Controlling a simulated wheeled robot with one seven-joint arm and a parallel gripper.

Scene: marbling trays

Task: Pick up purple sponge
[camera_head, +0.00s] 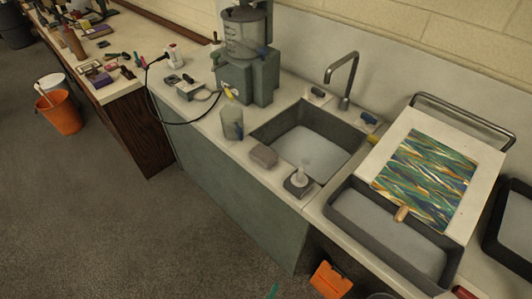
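A small block with rounded edges (264,156), dull brownish mauve, lies on the pale counter by the left rim of the sink (262,133). It looks like a sponge, though its colour is not clearly purple. A flat item with purplish edges (100,80) lies on the far-left bench, too small to identify. My gripper is not in view.
A grey urn-like machine (248,60) is further back. A dark tray (338,207) and marbled sheet (425,175) are right. Floor at left is open.

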